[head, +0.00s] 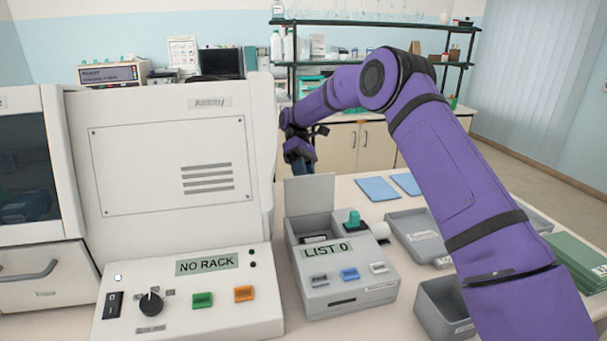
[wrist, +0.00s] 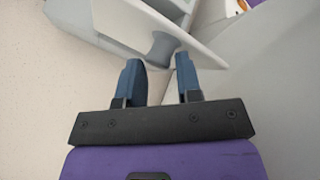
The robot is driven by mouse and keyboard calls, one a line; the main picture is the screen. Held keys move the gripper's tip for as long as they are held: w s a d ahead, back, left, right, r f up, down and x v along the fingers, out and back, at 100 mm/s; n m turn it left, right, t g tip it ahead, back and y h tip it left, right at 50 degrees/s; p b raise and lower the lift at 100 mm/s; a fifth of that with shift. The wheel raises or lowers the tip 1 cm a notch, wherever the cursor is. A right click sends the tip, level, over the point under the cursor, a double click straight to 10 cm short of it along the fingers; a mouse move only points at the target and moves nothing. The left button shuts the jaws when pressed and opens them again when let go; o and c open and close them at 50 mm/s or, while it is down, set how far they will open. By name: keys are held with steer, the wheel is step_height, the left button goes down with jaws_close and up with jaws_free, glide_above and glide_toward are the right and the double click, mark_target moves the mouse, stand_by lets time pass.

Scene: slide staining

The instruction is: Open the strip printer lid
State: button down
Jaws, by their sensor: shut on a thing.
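The strip printer (head: 345,270) is a grey box with a "LIST 0" display, standing right of the large white machine. Its lid (head: 310,196) stands up, roughly upright at the back, and the printer's top compartment shows open. In the wrist view the lid (wrist: 125,28) crosses the top, with a grey knob (wrist: 163,48) on it. My gripper (head: 301,168) is behind the top of the lid, partly hidden by it.
The white machine (head: 170,160) stands close on the left, with a "NO RACK" panel. A green knob (head: 353,220) and a paper roll (head: 379,231) are at the printer's right. Grey trays (head: 415,235) and blue sheets (head: 378,188) lie farther right.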

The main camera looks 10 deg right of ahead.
steer(key=shift+d+f, duration=0.55)
steer(key=shift+f, duration=0.2)
steer(key=c, duration=1)
jaws_free()
steer(key=shift+d, duration=0.15)
steer(key=shift+o, duration=0.2)
steer(key=shift+a, duration=0.25)
steer(key=shift+r, duration=0.2)
steer(key=shift+r, duration=0.25)
steer(key=s+r, duration=0.2)
steer(key=s, duration=0.6)
steer(key=s+r, duration=0.2)
steer(key=s, duration=0.6)
steer(key=shift+d+r, duration=0.3)
steer(key=shift+d, duration=0.05)
